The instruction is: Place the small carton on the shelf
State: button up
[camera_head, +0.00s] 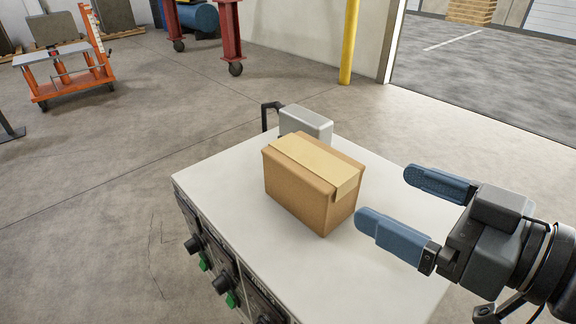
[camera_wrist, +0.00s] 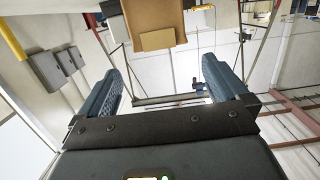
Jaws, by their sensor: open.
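A small brown carton (camera_head: 303,193) with a strip of lighter tape stands upright on a white-topped cabinet (camera_head: 225,185). In the wrist view the carton (camera_wrist: 150,17) shows at the top, beyond the fingertips. My gripper (camera_head: 400,205) is open and empty, to the right of the carton, with its blue fingers pointing left towards it. The lower finger's tip is close to the carton's right side in the head view; I see no contact. In the wrist view the space between the fingers (camera_wrist: 175,90) is empty. No shelf can be clearly made out.
A grey box (camera_head: 306,122) with a black handle is behind the carton on the cabinet. Knobs and green buttons line the cabinet's front. An orange cart (camera_head: 65,70), a red stand (camera_head: 230,40) and a yellow post (camera_head: 349,45) are farther back, with open floor between.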

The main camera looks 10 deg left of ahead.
send_near(320, 162)
jog(key=x, duration=0.3)
jog(key=shift+p+x, duration=0.55)
jog(key=shift+x, duration=3)
jog(key=shift+f, duration=0.1)
jog(key=c, duration=1.2)
